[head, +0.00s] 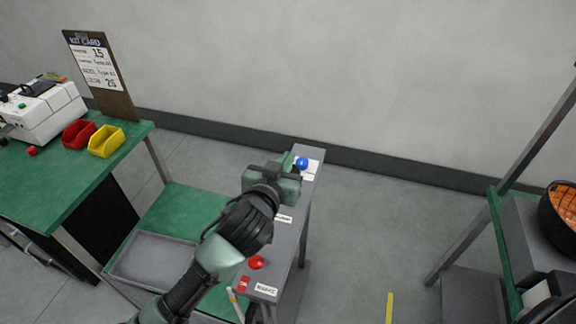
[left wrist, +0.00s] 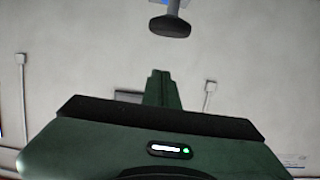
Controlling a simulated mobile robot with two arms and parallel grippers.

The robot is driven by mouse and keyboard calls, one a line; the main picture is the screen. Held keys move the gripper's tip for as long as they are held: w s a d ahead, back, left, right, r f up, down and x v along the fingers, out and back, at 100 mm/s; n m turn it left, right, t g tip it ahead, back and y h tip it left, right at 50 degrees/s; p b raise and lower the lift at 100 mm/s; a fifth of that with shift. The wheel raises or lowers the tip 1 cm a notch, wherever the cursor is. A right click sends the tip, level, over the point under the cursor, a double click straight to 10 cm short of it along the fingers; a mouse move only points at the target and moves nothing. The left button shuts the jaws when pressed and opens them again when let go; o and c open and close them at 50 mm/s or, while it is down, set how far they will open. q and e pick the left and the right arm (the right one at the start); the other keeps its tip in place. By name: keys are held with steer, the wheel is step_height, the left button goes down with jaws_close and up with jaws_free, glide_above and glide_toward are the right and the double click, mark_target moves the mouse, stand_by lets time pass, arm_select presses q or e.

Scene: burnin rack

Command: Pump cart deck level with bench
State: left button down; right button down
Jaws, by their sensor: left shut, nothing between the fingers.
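The bench (head: 60,195) has a green top and stands at the left in the head view. The cart deck (head: 190,205) is a green surface beside it and looks lower than the bench top. A narrow grey panel (head: 290,235) runs along the cart's right side, with a blue knob (head: 301,163) at its far end and a red knob (head: 256,262) at its near end. My left gripper (head: 287,164) is shut and empty above the panel, close to the blue knob; contact cannot be told. Its shut fingers show in the left wrist view (left wrist: 160,85). My right gripper is out of view.
A grey tray (head: 150,258) lies on the deck. Red (head: 78,134) and yellow (head: 106,141) bins, a white device (head: 42,110) and a clipboard (head: 100,75) stand on the bench. A rack (head: 495,215) stands at right.

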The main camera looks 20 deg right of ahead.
arm_select(q)
steer(key=f, duration=0.2)
steer(key=w+f+p, duration=0.1)
steer(key=shift+d, duration=0.35)
steer(key=shift+a+f, duration=0.1)
steer(key=shift+f, duration=0.55)
step_height(320, 180, down, 4)
steer(key=b, duration=0.2)
steer(key=shift+s+r+b, duration=0.1)
steer(key=shift+r+b, duration=0.05)
steer(key=shift+b, duration=0.15)
steer(key=shift+r, duration=0.1)
stand_by(0.9)
